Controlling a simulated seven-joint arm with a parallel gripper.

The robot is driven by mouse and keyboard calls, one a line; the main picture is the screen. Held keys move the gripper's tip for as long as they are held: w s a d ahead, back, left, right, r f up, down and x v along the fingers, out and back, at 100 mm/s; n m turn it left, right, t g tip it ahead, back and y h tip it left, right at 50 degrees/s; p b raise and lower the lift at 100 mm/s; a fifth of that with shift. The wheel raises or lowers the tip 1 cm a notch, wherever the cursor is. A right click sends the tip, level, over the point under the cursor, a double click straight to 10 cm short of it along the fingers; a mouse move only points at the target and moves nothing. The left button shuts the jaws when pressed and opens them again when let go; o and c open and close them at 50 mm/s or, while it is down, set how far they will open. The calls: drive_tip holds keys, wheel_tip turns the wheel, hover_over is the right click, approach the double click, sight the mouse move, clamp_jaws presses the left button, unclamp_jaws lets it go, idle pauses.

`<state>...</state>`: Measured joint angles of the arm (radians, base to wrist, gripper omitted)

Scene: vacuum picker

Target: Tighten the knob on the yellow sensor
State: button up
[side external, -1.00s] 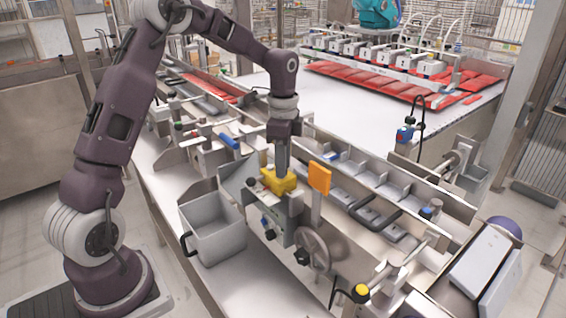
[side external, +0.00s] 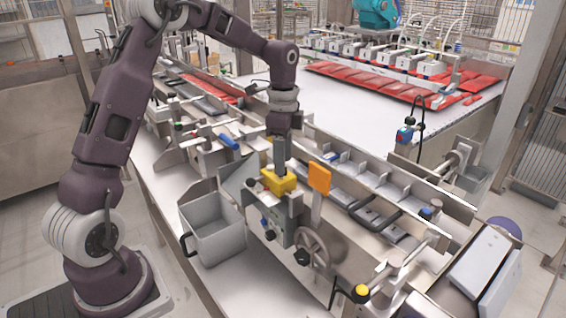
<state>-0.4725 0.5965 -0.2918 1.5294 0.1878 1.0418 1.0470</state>
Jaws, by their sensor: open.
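The yellow sensor (side external: 280,184) is a yellow block on top of the metal bracket assembly, in the middle of the side external view. My gripper (side external: 280,168) points straight down directly over it, with the fingertips at or just above its top. I cannot tell whether they touch it. The fingers overlap from this angle, and the gap between them is hidden. The knob on the sensor cannot be made out clearly; a small dark knob (side external: 252,182) shows just left of the yellow block.
An orange plate (side external: 319,178) stands upright close to the right of my gripper. A grey open bin (side external: 213,238) hangs at the left, and a handwheel (side external: 311,246) sits below. The conveyor (side external: 400,208) with grey dividers runs behind. Red packs (side external: 370,84) lie on the far white table.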

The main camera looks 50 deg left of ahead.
wheel_tip(320, 180, up, 5)
drive_tip(key=shift+r, duration=0.2)
drive_tip(key=s+d+r+n+t+y, duration=0.1)
drive_tip(key=s+d+r+n, duration=0.1)
drive_tip(key=s+d+r, duration=0.35)
drive_tip(key=s+d+r+n+t, duration=0.2)
drive_tip(key=s+d+r+n, duration=0.1)
drive_tip(key=s, duration=0.5)
drive_tip(key=s+d+f+n+t, duration=0.1)
drive_tip(key=s+d+n, duration=0.1)
drive_tip(key=s, duration=0.5)
drive_tip(key=s+d+f+n+t+h, duration=0.1)
drive_tip(key=s+d+n, duration=0.1)
drive_tip(key=s, duration=0.4)
drive_tip(key=shift+s+f+n+t, duration=0.3)
drive_tip(key=shift+s+f+n, duration=0.1)
drive_tip(key=shift+n, duration=0.3)
